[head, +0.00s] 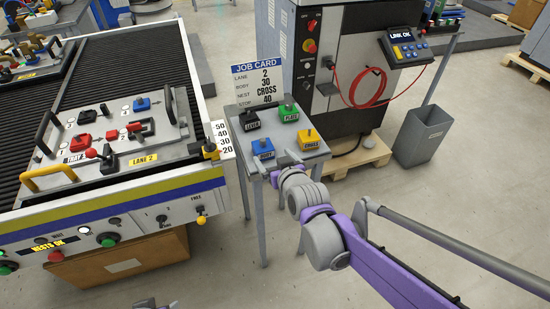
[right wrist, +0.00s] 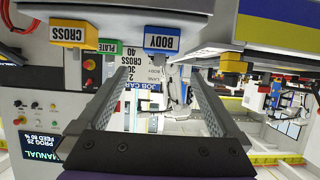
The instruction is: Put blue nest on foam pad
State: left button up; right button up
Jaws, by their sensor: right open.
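The blue nest (head: 263,148), labelled BODY, stands on a small grey stand (head: 240,118), at its near left corner. It also shows in the right wrist view (right wrist: 161,40), beyond the fingertips and between their lines. My right gripper (head: 276,177) is at the stand's near edge, just in front of the blue nest and apart from it. Its two fingers are spread and empty in the right wrist view (right wrist: 160,78). A small grey part at the bottom edge of the head view may be my left gripper (head: 153,304); its jaws cannot be made out. I cannot identify a foam pad.
Beside the blue nest are a yellow CROSS nest (head: 309,139), a green PLATE nest (head: 289,112) and a black LEVER nest (head: 250,119). A job card (head: 257,82) stands behind. The fixture tray (head: 62,178) lies on the roller conveyor at left. A grey bin (head: 424,136) stands right.

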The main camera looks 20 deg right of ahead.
jog(key=s+f+g, duration=0.4)
jog(key=s+f, duration=0.1)
jog(key=s, duration=0.8)
jog(key=s+d+f+g, duration=0.1)
jog(key=s+f+g, duration=0.3)
jog(key=s, duration=0.9)
jog(key=shift+s+f+g, duration=0.3)
jog(key=shift+s+f, duration=0.05)
jog(key=shift+f, duration=0.25)
